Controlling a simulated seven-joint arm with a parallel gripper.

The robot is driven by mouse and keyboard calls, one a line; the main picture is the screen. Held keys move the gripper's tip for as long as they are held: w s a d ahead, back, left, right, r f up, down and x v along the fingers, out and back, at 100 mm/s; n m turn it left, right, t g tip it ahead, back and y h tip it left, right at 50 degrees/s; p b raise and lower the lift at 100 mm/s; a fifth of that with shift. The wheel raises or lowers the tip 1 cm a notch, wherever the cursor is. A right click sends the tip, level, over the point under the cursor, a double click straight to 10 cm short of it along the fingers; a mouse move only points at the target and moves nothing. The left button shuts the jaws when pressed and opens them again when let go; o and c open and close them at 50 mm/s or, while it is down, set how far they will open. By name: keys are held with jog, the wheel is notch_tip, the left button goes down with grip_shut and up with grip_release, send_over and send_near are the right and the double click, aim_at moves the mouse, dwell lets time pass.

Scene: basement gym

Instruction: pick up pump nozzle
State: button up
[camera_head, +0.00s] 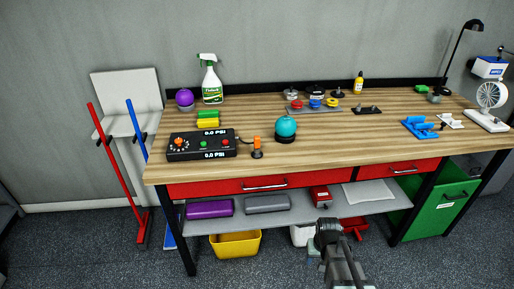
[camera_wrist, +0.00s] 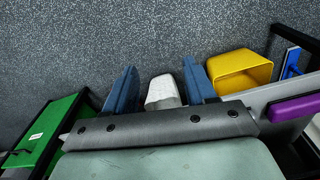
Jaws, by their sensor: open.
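The likely pump nozzle is a small orange piece on a dark round base (camera_head: 257,148), standing upright on the wooden bench top just right of the black pressure box. It is not in the wrist view. My gripper (camera_wrist: 160,86) shows in the wrist view as two blue fingers spread apart with nothing held between them. In the head view my arm end is low in front of the bench, below and right of the nozzle and well apart from it. My fingers are hard to make out there.
The black pressure box (camera_head: 202,145) stands left of the nozzle, and a teal ball (camera_head: 286,127) on a dark base stands close right. Bare wood lies in front. Below are a lower shelf (camera_head: 300,215), a yellow bin (camera_head: 235,244) and a green cabinet (camera_head: 440,205).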

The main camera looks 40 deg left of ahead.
jog(key=w+a+r+n+t+y, duration=0.1)
jog(key=w+a+r, duration=0.3)
jog(key=a+r, duration=0.75)
jog(key=n+t+y, duration=0.1)
jog(key=t+y, duration=0.1)
send_near(257, 137)
jog(key=x, duration=1.2)
jog(key=shift+f, duration=0.15)
jog(key=shift+c, duration=0.4)
